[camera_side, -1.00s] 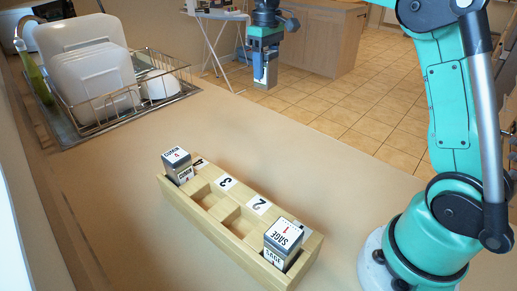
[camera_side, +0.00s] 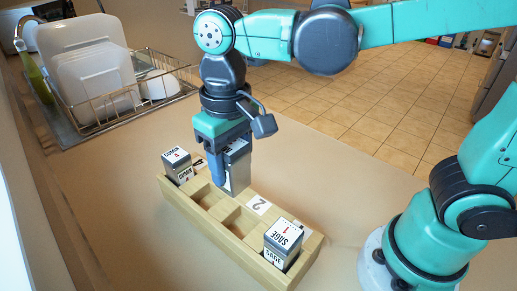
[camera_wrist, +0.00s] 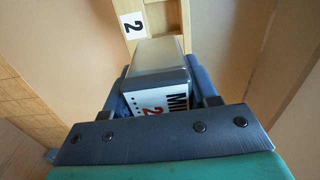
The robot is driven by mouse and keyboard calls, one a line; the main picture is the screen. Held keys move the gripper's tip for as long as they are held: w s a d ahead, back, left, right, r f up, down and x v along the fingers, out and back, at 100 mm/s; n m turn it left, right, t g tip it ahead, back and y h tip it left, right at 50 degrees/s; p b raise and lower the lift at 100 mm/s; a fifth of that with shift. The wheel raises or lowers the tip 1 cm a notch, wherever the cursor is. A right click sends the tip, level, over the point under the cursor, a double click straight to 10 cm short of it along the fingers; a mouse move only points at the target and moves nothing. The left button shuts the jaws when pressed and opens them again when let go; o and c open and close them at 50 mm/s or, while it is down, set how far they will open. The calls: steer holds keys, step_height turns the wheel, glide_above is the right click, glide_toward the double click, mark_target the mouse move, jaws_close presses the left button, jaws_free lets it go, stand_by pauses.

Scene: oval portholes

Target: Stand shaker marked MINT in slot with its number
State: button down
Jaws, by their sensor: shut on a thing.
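My gripper (camera_side: 230,168) is shut on the MINT shaker (camera_side: 238,172), a grey box with a white labelled end. In the wrist view the shaker (camera_wrist: 158,72) shows "MIN" and a red 2 between the fingers; the rest of the word is hidden. The shaker hangs roughly upright just above the wooden rack (camera_side: 205,227), near the middle slots. The number 2 tag (camera_side: 259,204) shows on the rack, and also in the wrist view (camera_wrist: 133,25). The number 3 tag is hidden behind my gripper and shaker. The two middle slots look empty.
The SAGE shaker (camera_side: 282,241), marked 1, stands in the near end slot. The CUMIN shaker (camera_side: 177,165) stands in the far end slot. A dish rack (camera_side: 120,95) with white dishes is at the back left. The counter left of the wooden rack is clear.

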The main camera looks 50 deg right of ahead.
steer(key=shift+s+a+f, duration=0.15)
steer(key=shift+s+f, duration=0.2)
steer(key=shift+f, duration=0.45)
steer(key=shift+s+a+f, duration=0.15)
steer(key=shift+s+f, duration=0.2)
steer(key=shift+f, duration=0.5)
steer(key=shift+s+a+f, duration=0.15)
steer(key=shift+s+f, duration=0.2)
steer(key=shift+f, duration=0.45)
steer(key=shift+f, duration=1.85)
stand_by(0.4)
jaws_free()
stand_by(0.3)
step_height(320, 180, up, 7)
stand_by(0.9)
